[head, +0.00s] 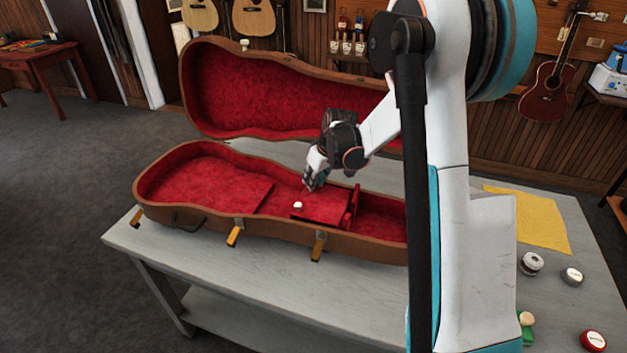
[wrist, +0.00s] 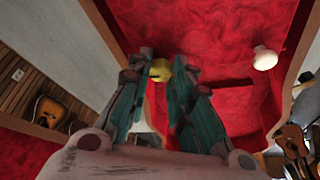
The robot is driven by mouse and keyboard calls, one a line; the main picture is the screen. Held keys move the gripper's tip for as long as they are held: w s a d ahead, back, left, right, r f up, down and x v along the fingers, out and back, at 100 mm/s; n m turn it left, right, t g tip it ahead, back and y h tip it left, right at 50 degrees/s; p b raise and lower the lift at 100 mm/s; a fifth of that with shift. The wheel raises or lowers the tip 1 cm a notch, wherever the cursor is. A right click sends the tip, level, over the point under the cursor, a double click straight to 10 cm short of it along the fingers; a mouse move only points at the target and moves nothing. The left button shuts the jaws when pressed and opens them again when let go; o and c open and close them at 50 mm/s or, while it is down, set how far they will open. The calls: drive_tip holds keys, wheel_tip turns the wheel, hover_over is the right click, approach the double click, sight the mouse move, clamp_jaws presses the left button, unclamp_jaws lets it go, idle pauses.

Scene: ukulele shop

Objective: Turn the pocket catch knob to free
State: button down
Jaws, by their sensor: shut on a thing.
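My gripper (head: 311,184) reaches down into the open case, above the red pocket lid (head: 325,212). In the wrist view its two teal fingers (wrist: 161,82) close around a small yellow knob (wrist: 159,69), which shows between the fingertips and looks like the pocket catch knob. In the head view the fingers hide this knob, and its turn angle cannot be told. A white round knob (head: 297,205) stands on the pocket lid, apart from the fingers; it also shows in the wrist view (wrist: 265,58).
The brown case (head: 205,222) with red lining lies open on a grey table (head: 225,263), its raised lid (head: 285,95) behind my gripper. Several latches hang along its front edge. A yellow cloth (head: 535,222) and several small round tins (head: 531,263) lie at the table's right.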

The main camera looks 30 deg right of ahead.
drive_tip(key=shift+d+n, duration=0.1)
drive_tip(key=shift+n, duration=0.6)
drive_tip(key=shift+y, duration=0.3)
drive_tip(key=c, duration=1.4)
unclamp_jaws()
drive_tip(key=shift+w, duration=0.1)
drive_tip(key=v, duration=1.2)
drive_tip(key=shift+w, duration=0.1)
